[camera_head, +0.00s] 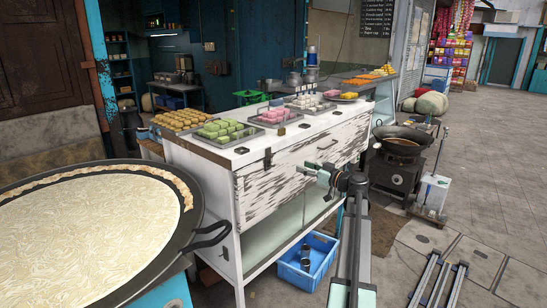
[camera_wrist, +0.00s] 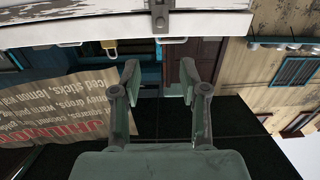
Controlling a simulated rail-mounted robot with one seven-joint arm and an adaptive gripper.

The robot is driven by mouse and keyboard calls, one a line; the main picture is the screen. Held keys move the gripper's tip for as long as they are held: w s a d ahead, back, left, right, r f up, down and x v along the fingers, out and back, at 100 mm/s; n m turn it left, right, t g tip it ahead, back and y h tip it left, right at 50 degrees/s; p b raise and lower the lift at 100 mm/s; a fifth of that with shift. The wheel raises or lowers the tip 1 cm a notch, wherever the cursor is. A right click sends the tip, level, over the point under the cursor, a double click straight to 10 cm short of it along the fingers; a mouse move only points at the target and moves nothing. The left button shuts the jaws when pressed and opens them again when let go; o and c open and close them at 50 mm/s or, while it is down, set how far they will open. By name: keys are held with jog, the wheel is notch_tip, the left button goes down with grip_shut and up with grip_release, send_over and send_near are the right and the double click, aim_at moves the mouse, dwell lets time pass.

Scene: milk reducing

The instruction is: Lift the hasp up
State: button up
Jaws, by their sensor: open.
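A dark metal hasp (camera_head: 267,159) sits on the upper front edge of the worn white counter (camera_head: 200,158), at its left part in the head view. In the wrist view a dark metal piece that looks like the hasp (camera_wrist: 159,14) shows at the top edge, against a white surface. My gripper (camera_head: 312,170) is in front of the counter, to the right of the hasp and apart from it. In the wrist view my gripper (camera_wrist: 158,72) is open, with nothing between its two fingers. The hasp lies beyond the fingertips.
Trays of sweets (camera_head: 228,131) stand on the counter top. A large pan (camera_head: 90,225) is at the left. A blue crate (camera_head: 306,262) sits low by the counter. A wok on a stove (camera_head: 400,150) stands at the right. The paved floor farther right is largely clear.

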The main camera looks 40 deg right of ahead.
jog(key=p, duration=0.4)
send_near(270, 160)
jog(key=w+a+r, duration=0.2)
jog(key=w+r, duration=0.1)
jog(key=w, duration=0.2)
jog(key=shift+w+a+r+p, duration=0.1)
jog(key=shift+w+p, duration=0.25)
jog(key=shift+w, duration=0.55)
grip_shut()
